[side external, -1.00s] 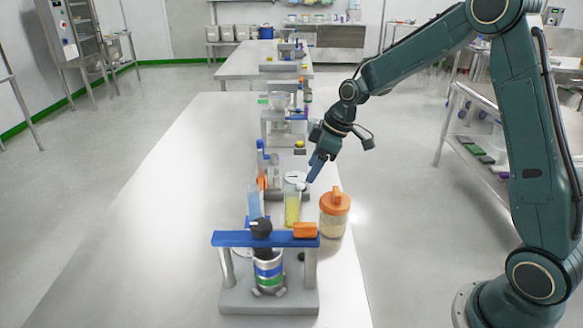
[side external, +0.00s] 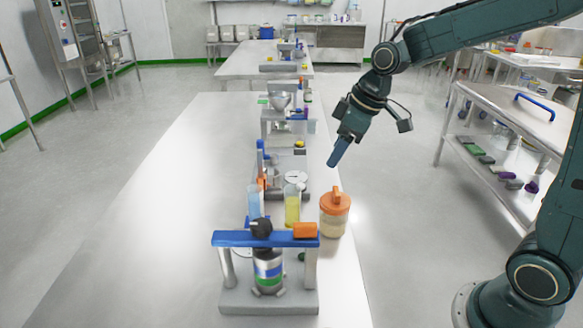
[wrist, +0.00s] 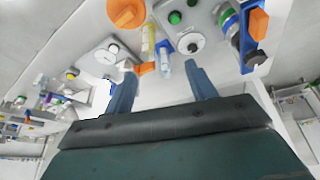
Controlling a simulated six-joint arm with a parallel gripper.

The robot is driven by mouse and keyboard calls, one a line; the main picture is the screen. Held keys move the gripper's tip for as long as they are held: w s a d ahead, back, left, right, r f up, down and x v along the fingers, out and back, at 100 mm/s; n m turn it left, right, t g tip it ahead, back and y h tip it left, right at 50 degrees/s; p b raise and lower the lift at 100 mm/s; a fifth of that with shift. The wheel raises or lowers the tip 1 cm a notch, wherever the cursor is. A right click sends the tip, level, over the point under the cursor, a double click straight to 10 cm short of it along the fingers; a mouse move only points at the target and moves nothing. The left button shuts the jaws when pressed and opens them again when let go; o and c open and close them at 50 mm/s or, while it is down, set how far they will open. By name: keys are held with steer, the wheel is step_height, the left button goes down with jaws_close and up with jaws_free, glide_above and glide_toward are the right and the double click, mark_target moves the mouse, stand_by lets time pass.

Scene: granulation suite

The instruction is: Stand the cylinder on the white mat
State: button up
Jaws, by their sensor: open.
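A tall clear cylinder with yellow liquid (side external: 292,209) stands upright on the long table; a yellow vessel (wrist: 148,42) also shows at the top of the wrist view. A clear container with pale blue liquid (side external: 254,201) stands left of it. I cannot tell which one the task means. No white mat can be made out clearly; a small white disc (side external: 296,177) sits on grey equipment behind the yellow cylinder. My gripper (side external: 333,164) is open and empty, in the air above the table's right edge. Its two fingers stand apart in the wrist view (wrist: 160,76).
An orange-lidded jar (side external: 335,214) stands right of the yellow cylinder. A press-like stand with a blue crossbar (side external: 266,239) is in front. More equipment (side external: 285,118) lines the table behind. The table's left half (side external: 170,220) is clear. A shelved cart (side external: 515,120) stands to the right.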

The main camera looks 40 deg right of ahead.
steer(key=s+r+m, duration=0.2)
steer(key=s, duration=0.9)
steer(key=s+a+r+m+t+h, duration=0.1)
steer(key=s+r+m, duration=0.1)
steer(key=s, duration=0.8)
steer(key=shift+s+a+r+m+h, duration=0.2)
steer(key=shift+s+r+m+h, duration=0.15)
steer(key=shift+m, duration=0.35)
